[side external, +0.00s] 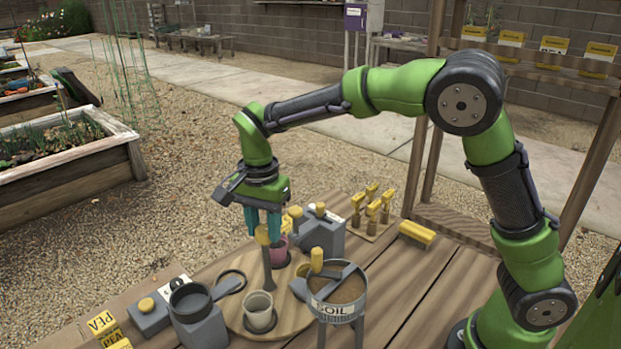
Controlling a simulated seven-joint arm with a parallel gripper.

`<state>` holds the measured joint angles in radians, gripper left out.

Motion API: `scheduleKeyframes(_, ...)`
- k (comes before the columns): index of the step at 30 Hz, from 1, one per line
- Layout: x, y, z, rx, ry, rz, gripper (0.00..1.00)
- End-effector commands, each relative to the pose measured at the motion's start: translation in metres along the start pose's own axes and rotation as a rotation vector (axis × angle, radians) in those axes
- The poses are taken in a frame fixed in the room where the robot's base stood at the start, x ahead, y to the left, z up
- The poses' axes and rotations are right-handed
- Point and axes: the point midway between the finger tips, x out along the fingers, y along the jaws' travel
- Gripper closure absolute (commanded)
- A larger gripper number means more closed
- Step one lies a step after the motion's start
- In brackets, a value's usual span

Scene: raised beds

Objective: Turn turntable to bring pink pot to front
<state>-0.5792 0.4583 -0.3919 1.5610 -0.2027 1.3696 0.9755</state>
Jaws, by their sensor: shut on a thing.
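The turntable (236,318) is a round wooden disc on the table. The pink pot (280,254) sits at its back, partly hidden behind the dark post and my gripper. A pale grey pot (259,309) stands in a dark ring near the disc's front edge. An empty dark ring (231,281) shows on the disc's left side. A dark post with a yellow knob (263,237) rises from the turntable. My gripper (262,224) points down with its teal fingers shut on this yellow knob. The fingers hide part of the knob.
A round SOIL container (337,294) on legs stands close at the turntable's right. A grey device with a dark cup (192,305) is at the left front. A grey box (322,236) stands behind. Yellow-handled tools (373,205) stand in a rack. The table's right side is mostly clear.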

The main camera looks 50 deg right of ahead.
Motion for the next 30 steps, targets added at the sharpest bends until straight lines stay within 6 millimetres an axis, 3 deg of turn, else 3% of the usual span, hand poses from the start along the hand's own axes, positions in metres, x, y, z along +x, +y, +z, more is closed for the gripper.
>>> scheduleKeyframes(18,-0.0014,-0.0014,0.0001,-0.577,-0.001,-0.002,0.94)
scheduleKeyframes(30,-0.0014,-0.0019,0.0012,-0.854,-0.001,-0.002,0.94)
